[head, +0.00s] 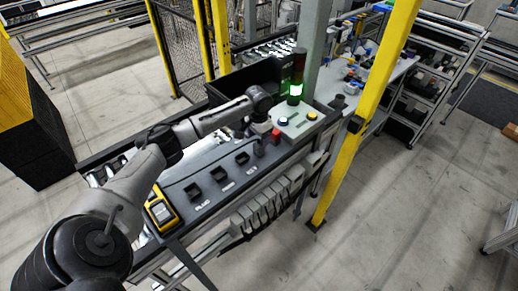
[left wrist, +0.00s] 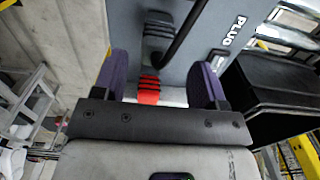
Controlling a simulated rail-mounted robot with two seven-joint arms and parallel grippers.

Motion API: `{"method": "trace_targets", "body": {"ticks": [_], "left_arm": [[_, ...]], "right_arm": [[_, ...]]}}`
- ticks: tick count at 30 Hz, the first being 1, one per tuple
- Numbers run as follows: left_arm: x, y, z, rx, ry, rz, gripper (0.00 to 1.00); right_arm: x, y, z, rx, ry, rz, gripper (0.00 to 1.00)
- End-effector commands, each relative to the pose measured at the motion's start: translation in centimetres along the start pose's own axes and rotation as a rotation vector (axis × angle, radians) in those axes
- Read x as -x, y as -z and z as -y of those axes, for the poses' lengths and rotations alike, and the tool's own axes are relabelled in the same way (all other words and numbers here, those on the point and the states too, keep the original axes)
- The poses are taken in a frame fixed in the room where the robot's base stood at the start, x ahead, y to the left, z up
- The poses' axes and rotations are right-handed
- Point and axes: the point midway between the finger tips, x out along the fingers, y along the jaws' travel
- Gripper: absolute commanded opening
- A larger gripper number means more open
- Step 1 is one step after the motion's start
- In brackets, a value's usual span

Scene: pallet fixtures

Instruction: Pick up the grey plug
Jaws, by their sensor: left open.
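In the left wrist view, a grey ribbed piece that looks like the grey plug (left wrist: 156,42) stands against the grey panel, with a dark curved cable beside it. A red ribbed part (left wrist: 149,90) shows below it, partly hidden by the gripper body. My left gripper (left wrist: 162,75) is open, its two purple fingers on either side of these parts with gaps visible. In the head view my left gripper (head: 262,126) is low over the far end of the fixture panel, beside a red block (head: 276,136). I cannot make out the grey plug there. My right gripper is not in view.
The grey panel (head: 228,186) has several dark sockets and a "PLUG" label. A yellow handheld device (head: 160,209) lies at its near end. A button box (head: 297,121) and a lit signal tower (head: 297,80) stand beyond. A yellow post (head: 365,110) rises at right.

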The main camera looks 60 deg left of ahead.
Motion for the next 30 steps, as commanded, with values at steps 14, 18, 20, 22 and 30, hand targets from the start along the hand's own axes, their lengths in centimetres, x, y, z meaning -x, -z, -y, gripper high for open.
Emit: {"method": "trace_targets", "body": {"ticks": [14,18,20,22,30], "left_arm": [[-4.6,0.0,-0.3,0.000,0.000,0.001,0.66],[-5.3,0.0,-0.3,-0.002,0.001,0.000,0.66],[-5.4,0.0,-0.3,-0.002,0.001,0.000,0.66],[-5.5,0.0,-0.3,-0.002,0.001,-0.001,0.66],[-5.4,0.0,-0.3,-0.001,0.001,-0.001,0.52]], "right_arm": [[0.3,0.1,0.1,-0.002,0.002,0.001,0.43],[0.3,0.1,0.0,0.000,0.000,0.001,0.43],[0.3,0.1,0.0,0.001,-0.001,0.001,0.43],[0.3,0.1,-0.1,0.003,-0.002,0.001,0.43],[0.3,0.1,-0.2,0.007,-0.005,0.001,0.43]]}}
